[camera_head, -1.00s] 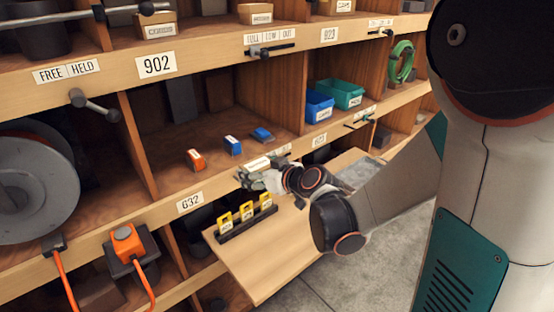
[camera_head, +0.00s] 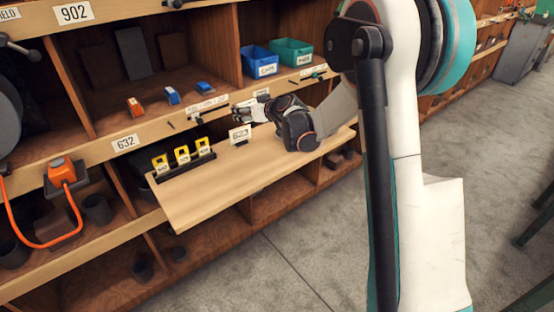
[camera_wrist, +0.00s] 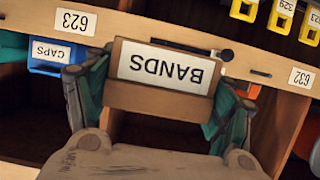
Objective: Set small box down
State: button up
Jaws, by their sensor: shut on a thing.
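The small box (camera_wrist: 158,98) is a tan open box with a white front label reading BANDS, upside down in the wrist view. My gripper (camera_wrist: 160,112) is shut on it, with a grey-green finger on each side. In the head view my gripper (camera_head: 246,112) is over the back part of the pull-out wooden board (camera_head: 235,185), near the shelf edge. The box is hard to make out there. I cannot tell whether it touches the board.
A black rack (camera_head: 186,167) with yellow tags stands on the board's left part. Blue (camera_head: 260,62) and green (camera_head: 291,52) bins sit on the shelf behind. The board's front is clear.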

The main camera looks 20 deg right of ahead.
aim_at(253, 162)
notch_tip(253, 162, down, 20)
jog(key=b, duration=0.7)
jog(key=shift+d+f, duration=0.1)
jog(key=o, duration=1.3)
